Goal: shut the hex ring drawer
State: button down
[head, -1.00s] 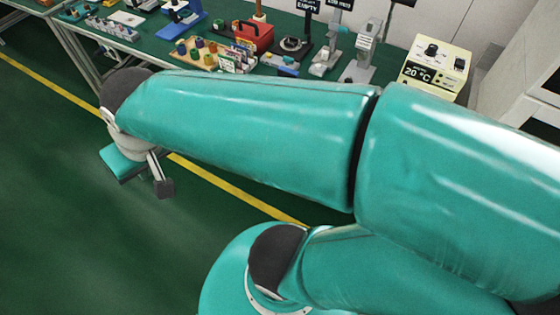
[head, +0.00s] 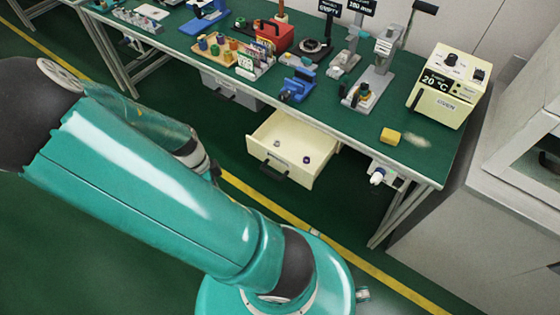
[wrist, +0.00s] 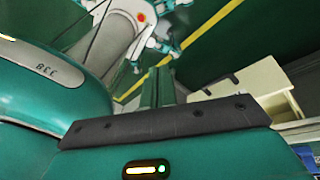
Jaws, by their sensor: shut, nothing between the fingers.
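The hex ring drawer (head: 314,178) is a cream drawer under the workbench. It stands pulled out, with a dark handle (head: 275,176) on its front. Two small ring-like pieces (head: 306,160) lie inside, one pale and one dark. The drawer also shows at the right of the wrist view (wrist: 262,88). My gripper (wrist: 158,88) is shut and empty in the wrist view, to the left of the drawer and apart from it. In the head view my arm bends at the left and mostly hides the gripper.
The green-topped workbench (head: 345,112) holds a cream oven (head: 447,85), a yellow block (head: 391,136), a red box (head: 272,35) and several fixtures. A grey drawer (head: 232,88) is left of the cream one. A grey cabinet (head: 470,205) stands right. Green floor lies open in front.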

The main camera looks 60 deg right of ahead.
jog(key=s+d+f+m+g+h, duration=0.2)
jog(key=s+d+m+h, duration=0.15)
jog(key=d+m, duration=0.35)
jog(key=m+h, duration=0.2)
jog(key=m, duration=0.1)
send_near(290, 166)
jog(key=shift+y, duration=0.25)
jog(key=x, duration=0.4)
jog(key=shift+a+f, duration=0.15)
jog(key=shift+a, duration=0.2)
jog(key=shift+d, duration=0.65)
jog(key=s+d, duration=0.2)
jog(key=d, duration=1.2)
jog(key=shift+s+d, duration=0.2)
jog(key=shift+d, duration=0.15)
